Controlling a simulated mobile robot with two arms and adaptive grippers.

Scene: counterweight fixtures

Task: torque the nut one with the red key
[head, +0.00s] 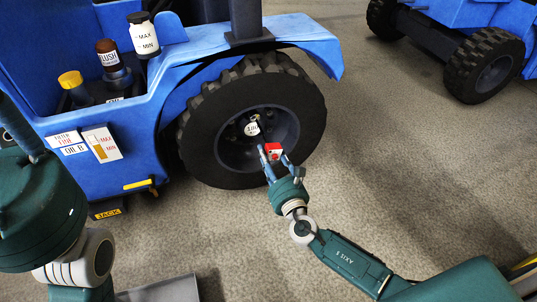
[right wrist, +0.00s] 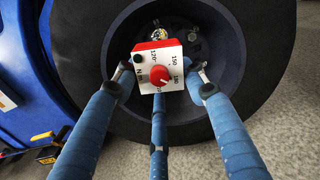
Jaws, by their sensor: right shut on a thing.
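The red key (head: 272,150) is a small red-and-white block; in the right wrist view (right wrist: 158,66) its face has a red knob and a numbered scale around it. My right gripper (head: 274,160) is shut on it, with blue fingers on its sides. It is in front of the tractor wheel's hub (head: 258,138). A round white tag (head: 252,129) with a number hangs at the hub. My left gripper is out of view.
The black tyre (head: 309,107) surrounds the hub under the blue fender (head: 310,36). A yellow JACK label (head: 108,213) sits low. Grey floor (head: 390,165) is clear at right.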

